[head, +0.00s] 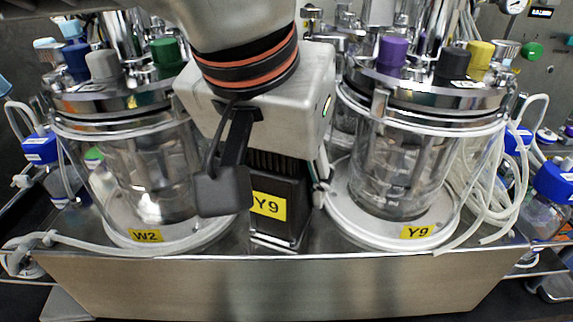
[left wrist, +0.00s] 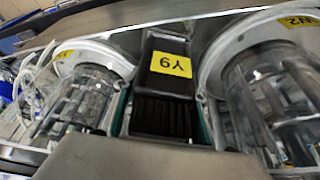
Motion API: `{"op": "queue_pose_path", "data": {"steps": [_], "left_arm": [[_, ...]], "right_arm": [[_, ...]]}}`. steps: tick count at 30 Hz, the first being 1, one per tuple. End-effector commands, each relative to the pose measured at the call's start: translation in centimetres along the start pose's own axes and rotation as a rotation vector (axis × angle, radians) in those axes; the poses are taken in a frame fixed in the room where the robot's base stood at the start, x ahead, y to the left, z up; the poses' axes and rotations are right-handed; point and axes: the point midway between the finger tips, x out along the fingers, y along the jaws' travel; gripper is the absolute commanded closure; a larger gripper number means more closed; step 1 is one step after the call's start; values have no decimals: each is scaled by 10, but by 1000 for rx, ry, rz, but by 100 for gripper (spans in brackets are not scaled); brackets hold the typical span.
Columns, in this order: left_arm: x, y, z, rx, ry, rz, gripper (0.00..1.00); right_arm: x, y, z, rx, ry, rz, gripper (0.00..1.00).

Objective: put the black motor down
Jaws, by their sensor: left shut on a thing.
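The black motor (head: 293,212), a ribbed block with a yellow Y9 label, is upright between the two glass vessels near the front of the steel deck. It also shows in the left wrist view (left wrist: 168,111). My left gripper (head: 284,182) comes down from above and is shut on the motor's upper ribbed part, one finger on each side. In the head view, my wrist camera hides the motor's upper left side. The motor's base is at or very close to the deck; I cannot tell whether it touches. My right gripper is not in view.
The W2 vessel (head: 150,180) stands close on the left and the Y9 vessel (head: 395,180) close on the right, both on white round bases. White tubing (head: 485,200) hangs at the right. The deck's front edge (head: 290,260) lies just before the motor.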

Motion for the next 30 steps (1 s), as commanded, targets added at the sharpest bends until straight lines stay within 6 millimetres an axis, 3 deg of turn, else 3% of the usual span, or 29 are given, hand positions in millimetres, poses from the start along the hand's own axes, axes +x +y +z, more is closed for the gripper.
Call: {"op": "queue_pose_path", "data": {"steps": [2,3,5,17,22,30], "left_arm": [[0,0,0,-1,4,1,100],[2,0,1,0,0,0,56],[2,0,1,0,0,0,42],[-1,0,0,-1,0,0,42],[-24,0,-1,0,6,-2,42],[-81,0,-2,0,8,-2,42]], "right_arm": [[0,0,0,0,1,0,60],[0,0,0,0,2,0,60],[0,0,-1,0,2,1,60],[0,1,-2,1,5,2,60],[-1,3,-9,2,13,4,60],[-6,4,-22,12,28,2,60]]}}
